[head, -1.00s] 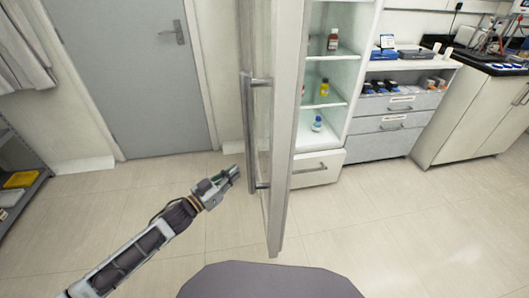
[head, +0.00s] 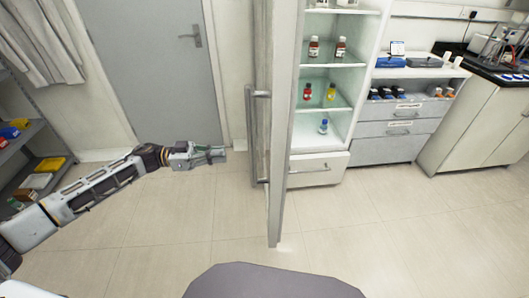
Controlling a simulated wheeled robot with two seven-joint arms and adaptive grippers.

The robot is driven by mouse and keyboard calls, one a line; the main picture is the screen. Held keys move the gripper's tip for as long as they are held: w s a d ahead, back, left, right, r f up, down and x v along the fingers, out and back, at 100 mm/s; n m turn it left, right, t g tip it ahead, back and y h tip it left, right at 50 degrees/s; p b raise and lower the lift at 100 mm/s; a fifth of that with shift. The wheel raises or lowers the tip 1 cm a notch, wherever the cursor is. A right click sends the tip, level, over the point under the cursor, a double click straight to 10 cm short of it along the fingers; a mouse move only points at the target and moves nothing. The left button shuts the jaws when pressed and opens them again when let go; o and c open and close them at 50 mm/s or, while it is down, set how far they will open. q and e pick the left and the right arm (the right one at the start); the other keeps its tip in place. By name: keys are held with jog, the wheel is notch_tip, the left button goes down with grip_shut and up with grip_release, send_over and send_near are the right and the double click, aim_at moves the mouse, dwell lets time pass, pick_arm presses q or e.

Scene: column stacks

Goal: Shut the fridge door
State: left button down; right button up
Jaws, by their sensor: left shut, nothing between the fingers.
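The fridge door (head: 284,130) stands open and is seen nearly edge-on in the middle of the head view. Its long vertical handle (head: 249,130) is on the left face of the door. The fridge body (head: 363,50) is behind and to the right, with several bottles on its lit shelves. My left gripper (head: 222,153) is shut and empty. It is left of the door, level with the lower part of the handle, and a small gap shows between them in the picture. My right gripper is not in view.
A grey room door (head: 160,70) is at the back left. A shelf rack (head: 30,150) with coloured bins stands at the far left. Grey drawers (head: 400,128) and a bench (head: 475,125) are to the right. The tiled floor (head: 400,240) in front is clear.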

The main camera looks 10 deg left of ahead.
aim_at(255, 153)
pick_arm(q)
jog(key=shift+s+a+r, duration=0.1)
jog(key=shift+a, duration=0.05)
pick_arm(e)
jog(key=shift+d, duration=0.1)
pick_arm(q)
jog(key=x, duration=1.4)
jog(key=shift+b, duration=0.45)
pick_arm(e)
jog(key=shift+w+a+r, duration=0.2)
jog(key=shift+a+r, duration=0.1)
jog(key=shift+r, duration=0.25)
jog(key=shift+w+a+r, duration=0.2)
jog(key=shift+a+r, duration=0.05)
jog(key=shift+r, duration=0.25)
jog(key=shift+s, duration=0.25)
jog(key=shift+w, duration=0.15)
